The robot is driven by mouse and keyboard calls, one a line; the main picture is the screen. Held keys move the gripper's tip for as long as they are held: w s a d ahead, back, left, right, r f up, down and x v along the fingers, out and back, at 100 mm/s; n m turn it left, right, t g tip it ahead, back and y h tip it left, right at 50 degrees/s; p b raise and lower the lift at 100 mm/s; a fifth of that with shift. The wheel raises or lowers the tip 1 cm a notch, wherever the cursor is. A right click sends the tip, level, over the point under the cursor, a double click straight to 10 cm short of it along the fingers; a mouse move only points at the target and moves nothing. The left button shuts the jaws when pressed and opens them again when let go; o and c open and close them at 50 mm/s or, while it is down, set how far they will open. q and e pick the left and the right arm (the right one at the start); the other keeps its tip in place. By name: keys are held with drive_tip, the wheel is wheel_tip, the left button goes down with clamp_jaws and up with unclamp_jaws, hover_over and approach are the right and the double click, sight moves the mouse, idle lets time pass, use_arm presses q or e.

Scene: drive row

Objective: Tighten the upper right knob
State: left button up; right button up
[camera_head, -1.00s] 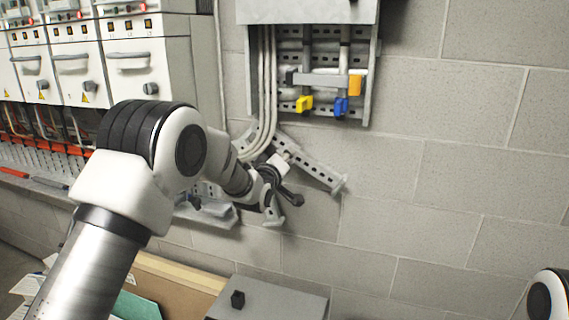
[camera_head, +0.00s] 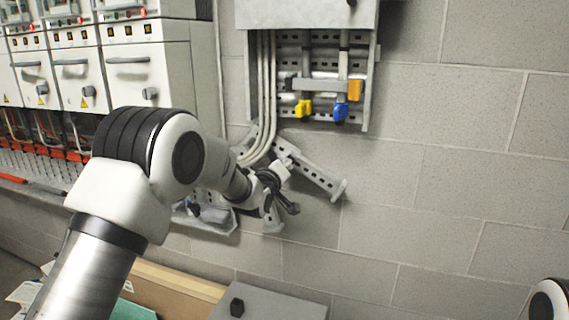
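My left gripper (camera_head: 277,196) is low in front of the wall, beside the slanted slotted bracket (camera_head: 318,177). Its dark fingers are small and seen edge-on, so their opening is unclear. I see no object clearly held in them. Dark grey knobs sit on the cabinet fronts at the upper left, the rightmost being this cabinet knob (camera_head: 150,93). A small dark knob (camera_head: 351,2) shows at the top edge on the grey box. I cannot tell which is the upper right knob. My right gripper is out of view.
Yellow (camera_head: 304,108), blue (camera_head: 341,112) and orange (camera_head: 354,90) handles are under the grey box (camera_head: 300,14). Grey pipes run down its left side. A grey box with a black knob (camera_head: 237,307) stands below. The block wall (camera_head: 450,160) at right is bare.

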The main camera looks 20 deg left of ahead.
use_arm(q)
drive_tip(key=s, duration=1.2)
drive_tip(key=shift+a, duration=0.2)
